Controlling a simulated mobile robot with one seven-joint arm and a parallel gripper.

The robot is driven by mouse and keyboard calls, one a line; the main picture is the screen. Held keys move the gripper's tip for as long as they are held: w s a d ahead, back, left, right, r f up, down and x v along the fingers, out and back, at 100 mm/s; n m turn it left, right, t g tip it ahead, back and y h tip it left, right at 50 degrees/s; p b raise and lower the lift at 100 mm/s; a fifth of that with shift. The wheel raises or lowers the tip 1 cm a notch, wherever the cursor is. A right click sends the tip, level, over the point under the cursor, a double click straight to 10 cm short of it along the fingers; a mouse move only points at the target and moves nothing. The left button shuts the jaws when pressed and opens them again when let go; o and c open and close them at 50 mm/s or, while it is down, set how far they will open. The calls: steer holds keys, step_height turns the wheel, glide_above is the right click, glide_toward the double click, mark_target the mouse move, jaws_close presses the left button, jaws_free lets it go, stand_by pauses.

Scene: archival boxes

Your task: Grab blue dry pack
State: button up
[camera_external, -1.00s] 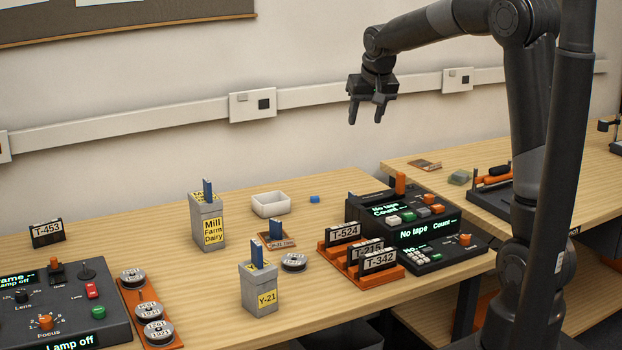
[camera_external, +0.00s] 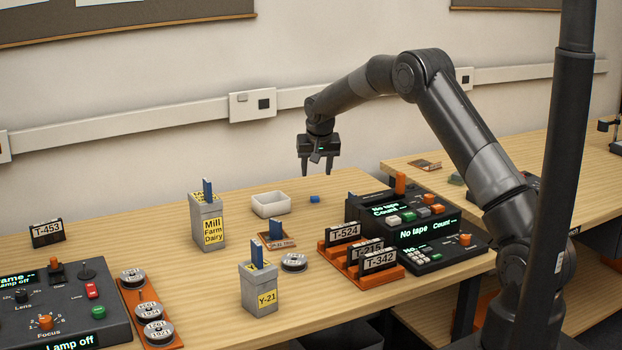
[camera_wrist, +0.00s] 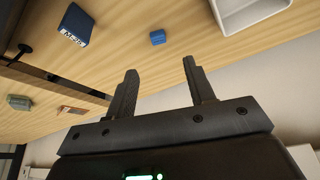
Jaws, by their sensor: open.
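The blue dry pack (camera_external: 314,198) is a small blue block lying on the wooden table, just right of the white tray. It also shows in the wrist view (camera_wrist: 157,37), beyond the fingertips and roughly between their lines. My gripper (camera_external: 318,173) is open and empty, pointing down in the air above the table near the pack. Its two fingers show apart in the wrist view (camera_wrist: 160,66). Nothing touches the pack, and it is fully visible in both views.
A white tray (camera_external: 257,208) stands left of the pack. A black tape counter console (camera_external: 358,210) stands to its right, with orange racks of labelled boxes (camera_external: 343,231) in front. Two grey boxes (camera_external: 194,222) stand further left. The wall is behind the table.

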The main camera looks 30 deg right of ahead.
mark_target(315, 197)
steer(key=x, duration=0.9)
steer(key=shift+s+f, duration=0.1)
steer(key=shift+f, duration=0.25)
steer(key=shift+c, duration=0.2)
jaws_close()
steer(key=shift+r, duration=0.1)
